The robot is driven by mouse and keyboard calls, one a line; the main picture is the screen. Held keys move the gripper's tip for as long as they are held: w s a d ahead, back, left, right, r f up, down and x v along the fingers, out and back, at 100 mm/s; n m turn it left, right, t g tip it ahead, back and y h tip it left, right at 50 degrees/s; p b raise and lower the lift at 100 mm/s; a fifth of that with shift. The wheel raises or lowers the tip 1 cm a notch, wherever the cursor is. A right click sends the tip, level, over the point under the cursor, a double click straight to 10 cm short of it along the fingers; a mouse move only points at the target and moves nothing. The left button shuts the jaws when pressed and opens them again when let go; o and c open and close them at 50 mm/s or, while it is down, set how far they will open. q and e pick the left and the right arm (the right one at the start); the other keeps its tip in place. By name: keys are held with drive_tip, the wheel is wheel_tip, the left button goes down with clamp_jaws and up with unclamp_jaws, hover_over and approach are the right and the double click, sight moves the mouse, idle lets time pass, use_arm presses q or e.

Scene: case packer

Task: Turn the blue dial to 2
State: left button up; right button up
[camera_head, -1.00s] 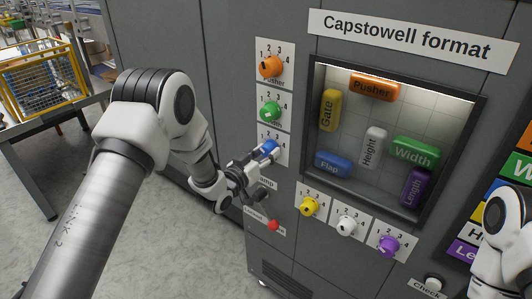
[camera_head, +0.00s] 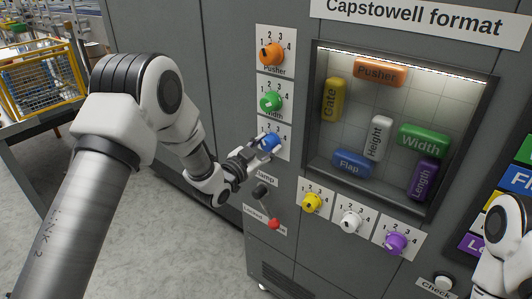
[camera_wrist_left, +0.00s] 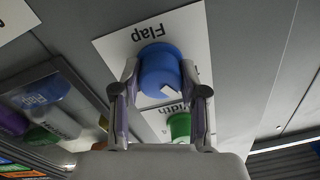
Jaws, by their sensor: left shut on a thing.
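The blue dial (camera_head: 268,141) sits on a white card on the grey cabinet front, below the green dial. In the left wrist view the blue dial (camera_wrist_left: 160,68) is under the word Flap, which appears upside down. My left gripper (camera_head: 265,147) is at the dial, its fingers on either side of it and shut on it. The two fingers also show in the left wrist view (camera_wrist_left: 161,76). A white mark shows on the dial's rim there, but I cannot tell which number it points to. My right gripper is out of view.
The orange dial (camera_head: 272,53) and green dial (camera_head: 271,101) are above. A black lever (camera_head: 261,190) and a red knob (camera_head: 274,223) are below. Yellow (camera_head: 312,202), white (camera_head: 349,221) and purple (camera_head: 396,243) dials line the bottom of the window.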

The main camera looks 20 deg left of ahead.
use_arm(q)
drive_tip(key=shift+r+m+b, duration=0.15)
drive_tip(key=shift+m+b, duration=0.45)
drive_tip(key=shift+m, duration=0.4)
drive_tip(key=shift+w+r, duration=0.1)
drive_tip(key=o, duration=1.1)
drive_tip(key=shift+o, duration=0.2)
drive_tip(key=v, duration=1.2)
drive_tip(key=shift+d, duration=0.1)
